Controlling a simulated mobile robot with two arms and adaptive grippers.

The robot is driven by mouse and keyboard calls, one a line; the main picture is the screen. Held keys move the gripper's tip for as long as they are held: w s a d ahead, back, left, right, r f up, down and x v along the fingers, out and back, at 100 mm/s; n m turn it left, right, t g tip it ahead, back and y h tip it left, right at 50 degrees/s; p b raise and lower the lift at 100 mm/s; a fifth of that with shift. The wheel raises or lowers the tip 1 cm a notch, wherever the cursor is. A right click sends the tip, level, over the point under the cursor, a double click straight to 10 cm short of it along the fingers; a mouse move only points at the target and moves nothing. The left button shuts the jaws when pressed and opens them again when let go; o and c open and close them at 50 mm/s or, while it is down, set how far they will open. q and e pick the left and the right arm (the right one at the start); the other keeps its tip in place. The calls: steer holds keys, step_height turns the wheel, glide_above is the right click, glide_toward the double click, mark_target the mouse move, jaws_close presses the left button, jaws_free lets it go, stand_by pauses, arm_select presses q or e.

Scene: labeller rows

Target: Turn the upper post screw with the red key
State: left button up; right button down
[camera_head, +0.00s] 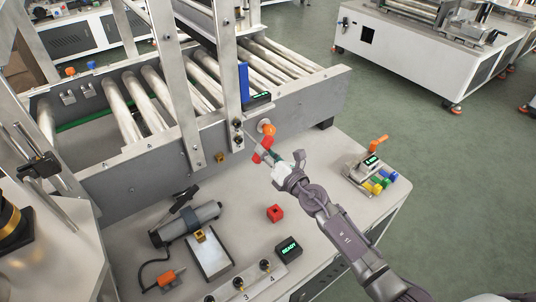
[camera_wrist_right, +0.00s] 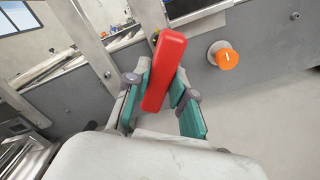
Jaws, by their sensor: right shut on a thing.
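The red key (camera_head: 265,142) is in my right gripper (camera_head: 275,159), in front of the conveyor's side wall. In the right wrist view its thick red handle (camera_wrist_right: 164,72) stands tilted between the teal fingers of the gripper (camera_wrist_right: 160,95), which are shut on it. The metal post (camera_head: 230,70) rises left of the gripper. Two dark screws show low on it, the upper post screw (camera_head: 237,123) above a lower one (camera_head: 238,138). The key appears to be apart from both; its tip is hard to make out. My left gripper is not in view.
An orange knob (camera_head: 268,129) sits on the side wall close to the key; the wrist view shows it right of the key (camera_wrist_right: 227,58). A key holder (camera_head: 361,171) stands right on the table.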

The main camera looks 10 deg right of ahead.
steer(key=shift+m, duration=4.5)
steer(key=m, duration=0.5)
